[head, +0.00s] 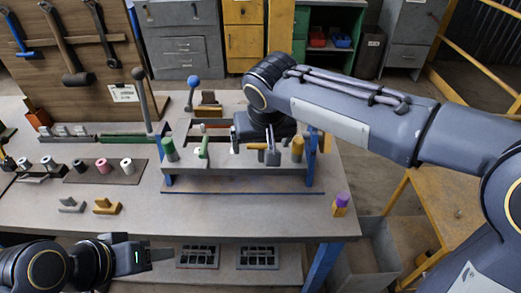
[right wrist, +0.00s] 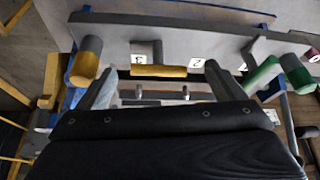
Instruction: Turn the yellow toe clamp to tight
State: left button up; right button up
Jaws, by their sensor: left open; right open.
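A yellow bar-shaped handle (head: 257,146), which looks like the yellow toe clamp, lies crosswise on the grey fixture on the bench. In the right wrist view this handle (right wrist: 158,71) sits between number tags 3 and 2. My right gripper (head: 253,149) is open over it. In the wrist view its two fingers (right wrist: 158,88) stand at either side of the handle's ends; contact cannot be told. The clamp's lower part is hidden. My left gripper (head: 160,254) is open and empty, low at the front left, away from the fixture.
A yellow knob (head: 297,149), a green knob (head: 170,149) and a green handle (head: 203,147) flank the clamp on the fixture. A blue-balled lever (head: 193,82) rises behind. A purple-topped yellow piece (head: 341,203) stands at the right.

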aim_at(261, 147)
jog(key=shift+x, duration=2)
jog(key=c, duration=0.9)
